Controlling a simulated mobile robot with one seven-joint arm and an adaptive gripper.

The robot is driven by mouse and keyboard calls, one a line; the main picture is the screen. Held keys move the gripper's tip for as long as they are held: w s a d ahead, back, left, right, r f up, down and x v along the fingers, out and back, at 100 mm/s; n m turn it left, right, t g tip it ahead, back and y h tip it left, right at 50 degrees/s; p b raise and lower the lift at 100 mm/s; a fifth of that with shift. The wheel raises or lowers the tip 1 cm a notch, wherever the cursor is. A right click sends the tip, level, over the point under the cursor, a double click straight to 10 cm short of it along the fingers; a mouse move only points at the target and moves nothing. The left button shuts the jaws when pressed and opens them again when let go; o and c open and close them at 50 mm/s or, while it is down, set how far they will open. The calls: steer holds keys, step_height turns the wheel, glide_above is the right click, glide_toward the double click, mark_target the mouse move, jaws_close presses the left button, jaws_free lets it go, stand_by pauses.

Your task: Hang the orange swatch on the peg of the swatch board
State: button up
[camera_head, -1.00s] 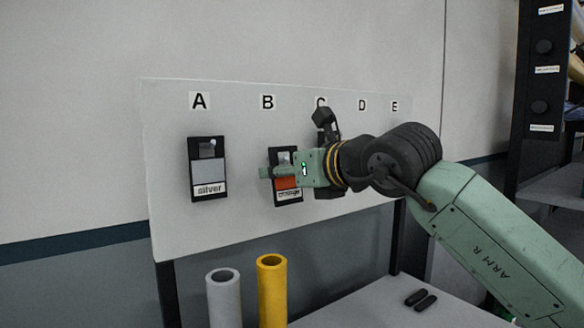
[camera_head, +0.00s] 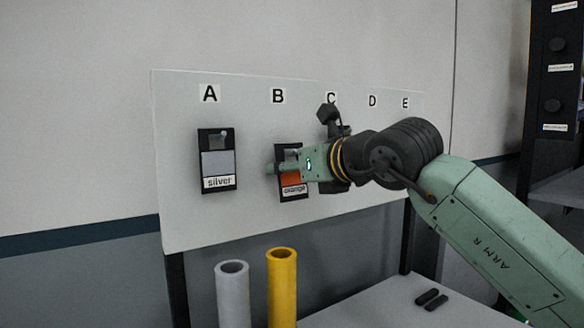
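The swatch board (camera_head: 240,222) is a pale upright panel with columns lettered A to E. The orange swatch (camera_head: 294,190) is a black card with an orange patch and an "orange" label, upright against the board under B. A small pale peg tip shows near its top. My gripper (camera_head: 280,168) is in front of the swatch's upper part and covers some of it. I cannot tell whether the fingers hold the card or whether the peg passes through its hole. A silver swatch (camera_head: 217,165) hangs on a peg under A.
Another dark swatch under C is mostly hidden behind my wrist. A grey roll (camera_head: 233,295) and a yellow roll (camera_head: 282,290) stand below the board. Two small black pieces (camera_head: 431,299) lie on the pale table (camera_head: 375,300).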

steer(key=o, duration=1.1)
